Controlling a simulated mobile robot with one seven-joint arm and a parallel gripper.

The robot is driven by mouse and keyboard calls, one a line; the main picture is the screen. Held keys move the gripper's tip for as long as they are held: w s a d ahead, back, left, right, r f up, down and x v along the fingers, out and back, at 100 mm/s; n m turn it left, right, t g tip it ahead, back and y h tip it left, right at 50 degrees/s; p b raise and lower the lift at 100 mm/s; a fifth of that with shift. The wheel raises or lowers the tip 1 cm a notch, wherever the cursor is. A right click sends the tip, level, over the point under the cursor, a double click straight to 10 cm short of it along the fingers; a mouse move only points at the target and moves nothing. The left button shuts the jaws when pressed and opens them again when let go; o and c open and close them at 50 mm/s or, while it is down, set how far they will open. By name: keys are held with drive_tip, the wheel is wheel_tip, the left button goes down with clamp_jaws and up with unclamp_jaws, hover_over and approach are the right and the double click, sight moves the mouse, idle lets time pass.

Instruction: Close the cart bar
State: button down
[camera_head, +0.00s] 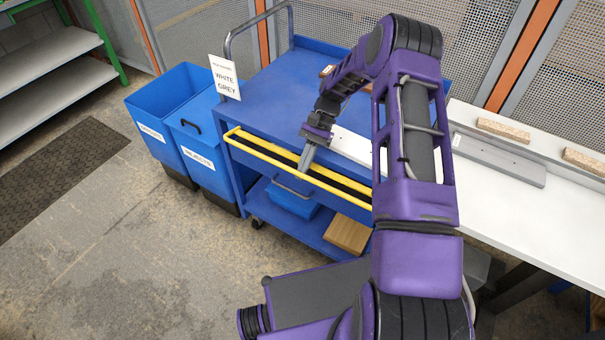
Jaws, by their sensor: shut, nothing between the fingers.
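The blue cart (270,95) stands in the middle of the view. Its yellow bar (262,158) runs along the front side, just below the top deck, with a dark gap behind it. The bar's right end is hidden behind my arm. My gripper (304,170) points down at the bar, near its middle. It is shut and holds nothing. The fingertips overlap the bar in the picture; I cannot tell whether they touch it.
Two blue bins (160,108) stand left of the cart. A sign reading WHITE GREY (225,77) rises at the cart's left corner. The lower shelf holds a blue box (292,199) and a cardboard box (347,233). A white table (560,205) with boards stands right.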

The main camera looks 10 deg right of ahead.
drive_tip(key=shift+w+d+r+g+y+b, duration=0.15)
drive_tip(key=shift+r+g+y, duration=0.15)
drive_tip(key=shift+r, duration=0.15)
drive_tip(key=shift+w+d+r+g+y+b, duration=0.15)
drive_tip(key=shift+r+g+y, duration=0.15)
drive_tip(key=shift+r, duration=0.1)
drive_tip(key=shift+w+d+r, duration=0.35)
drive_tip(key=shift+r, duration=0.2)
idle(0.6)
drive_tip(key=v, duration=1.2)
